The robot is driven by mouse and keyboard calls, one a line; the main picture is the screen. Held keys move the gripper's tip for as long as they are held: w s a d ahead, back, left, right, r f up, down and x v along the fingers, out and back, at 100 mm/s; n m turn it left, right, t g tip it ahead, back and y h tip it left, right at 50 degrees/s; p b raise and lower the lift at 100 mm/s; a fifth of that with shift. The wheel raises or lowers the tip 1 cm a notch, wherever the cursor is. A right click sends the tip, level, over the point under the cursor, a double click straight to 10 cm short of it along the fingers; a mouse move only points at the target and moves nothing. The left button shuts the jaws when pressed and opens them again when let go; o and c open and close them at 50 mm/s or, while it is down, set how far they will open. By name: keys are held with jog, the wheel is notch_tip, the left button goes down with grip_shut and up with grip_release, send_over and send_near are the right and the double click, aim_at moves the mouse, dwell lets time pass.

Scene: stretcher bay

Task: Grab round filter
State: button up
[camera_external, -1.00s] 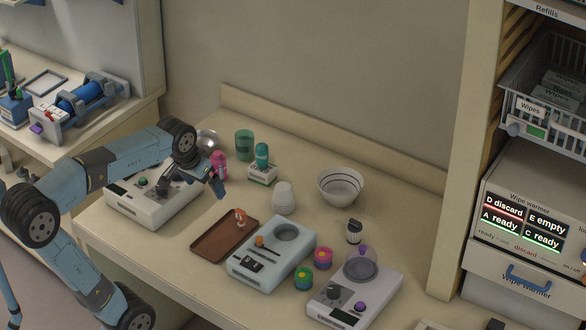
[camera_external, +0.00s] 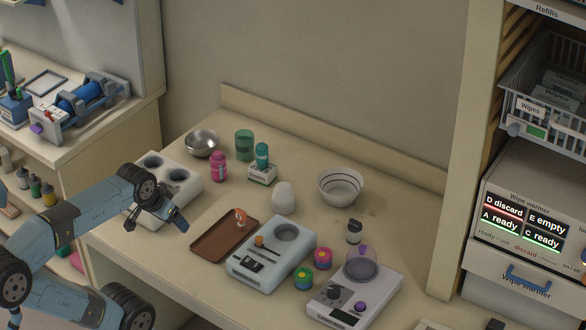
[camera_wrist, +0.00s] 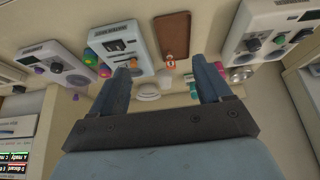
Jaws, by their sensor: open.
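No thing in view is clearly labelled as the round filter. Two small round coloured pieces stand on the bench and may be it: a green one with a multicoloured top (camera_external: 303,278) and a pink one with a yellow centre (camera_external: 323,258). In the wrist view, they appear as a green piece (camera_wrist: 90,56) and a pink piece (camera_wrist: 104,71), left of my fingers. My gripper (camera_external: 180,214) is open and empty, in the air near the bench's left front edge, apart from both pieces. The wrist view shows its two fingers (camera_wrist: 162,72) spread apart with nothing held.
A brown tray (camera_external: 209,246) and a pale blue machine (camera_external: 262,277) lie between my gripper and the round pieces. A white machine (camera_external: 181,186) is beside my gripper.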

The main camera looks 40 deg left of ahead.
jog(key=w+d+n+g+h, duration=0.25)
jog(key=w+d, duration=0.35)
jog(key=w, duration=0.4)
jog(key=n+g+h, duration=0.3)
jog(key=n+h, duration=0.4)
jog(key=n, duration=0.4)
send_near(359, 240)
jog(key=s+a+r, duration=0.2)
jog(key=s, duration=0.1)
jog(key=s+a+r, duration=0.2)
jog(key=s+a, duration=0.1)
jog(key=s, duration=0.1)
jog(key=s+a+r, duration=0.2)
jog(key=s+r, duration=0.1)
jog(key=shift+s+a, duration=0.15)
jog(key=shift+s, duration=0.2)
jog(key=w+f+n+h, duration=0.1)
jog(key=w+f+n, duration=0.1)
jog(key=w, duration=0.1)
jog(key=w+d+f+n+t+h, duration=0.1)
jog(key=w+f, duration=0.1)
jog(key=w, duration=0.1)
jog(key=w+f+n+h, duration=0.2)
jog(key=w+f, duration=0.1)
jog(key=w, duration=0.1)
jog(key=shift+d+n, duration=0.35)
jog(key=shift+d, duration=0.05)
jog(key=x, duration=1.3)
jog(key=shift+w+d, duration=0.2)
jog(key=shift+d, duration=0.15)
